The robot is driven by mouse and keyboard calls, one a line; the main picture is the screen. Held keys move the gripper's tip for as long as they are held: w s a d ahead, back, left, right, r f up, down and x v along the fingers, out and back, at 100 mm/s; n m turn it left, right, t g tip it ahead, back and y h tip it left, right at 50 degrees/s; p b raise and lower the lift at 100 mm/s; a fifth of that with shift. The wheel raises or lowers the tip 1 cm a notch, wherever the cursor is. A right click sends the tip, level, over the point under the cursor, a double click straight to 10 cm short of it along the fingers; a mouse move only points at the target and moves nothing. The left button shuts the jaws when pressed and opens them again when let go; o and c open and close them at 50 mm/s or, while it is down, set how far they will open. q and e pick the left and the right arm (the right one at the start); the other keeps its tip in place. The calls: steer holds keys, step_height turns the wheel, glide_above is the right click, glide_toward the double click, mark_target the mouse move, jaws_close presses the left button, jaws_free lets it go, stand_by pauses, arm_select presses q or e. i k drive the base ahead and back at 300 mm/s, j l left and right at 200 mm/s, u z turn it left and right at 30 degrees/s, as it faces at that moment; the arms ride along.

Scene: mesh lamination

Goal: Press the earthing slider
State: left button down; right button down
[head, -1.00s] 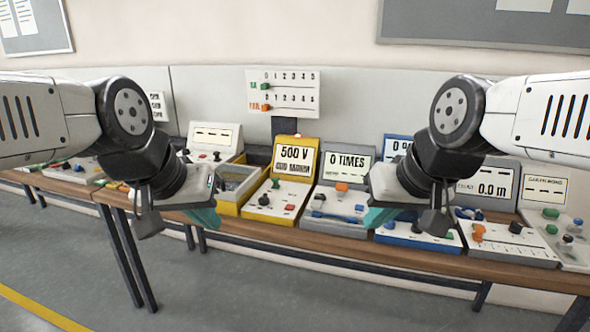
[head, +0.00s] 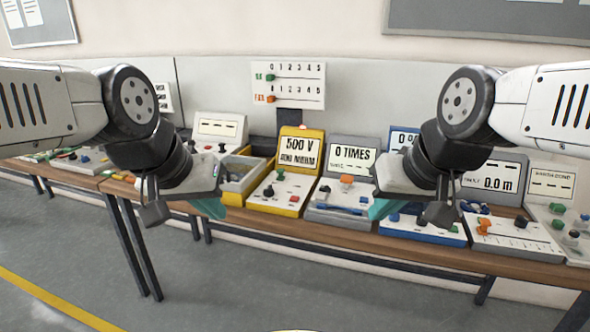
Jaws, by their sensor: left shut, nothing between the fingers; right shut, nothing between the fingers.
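No label reading "earthing" can be made out, so I cannot tell which control is the earthing slider. A yellow tester (head: 314,181) showing "500 V" stands at the middle of the bench, with a green, a black and a red control on its face. Beside it is a grey unit (head: 326,217) showing "0 TIMES", with an orange block (head: 347,179) and a blue piece. My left gripper (head: 210,208) is shut and empty, left of the yellow tester. My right gripper (head: 379,208) is shut and empty, in front of the view between the grey unit and a blue-edged unit (head: 456,239).
The wooden bench (head: 300,234) runs across the view. A tally board (head: 289,85) stands behind the yellow tester. An open tray (head: 236,183) is left of it. More units (head: 515,240) with knobs stand at the right. The floor (head: 240,290) in front is clear.

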mark_target(280, 171)
steer(key=i+j, duration=0.25)
steer(key=i, duration=0.25)
steer(key=i+j, duration=0.25)
steer(key=i, duration=0.2)
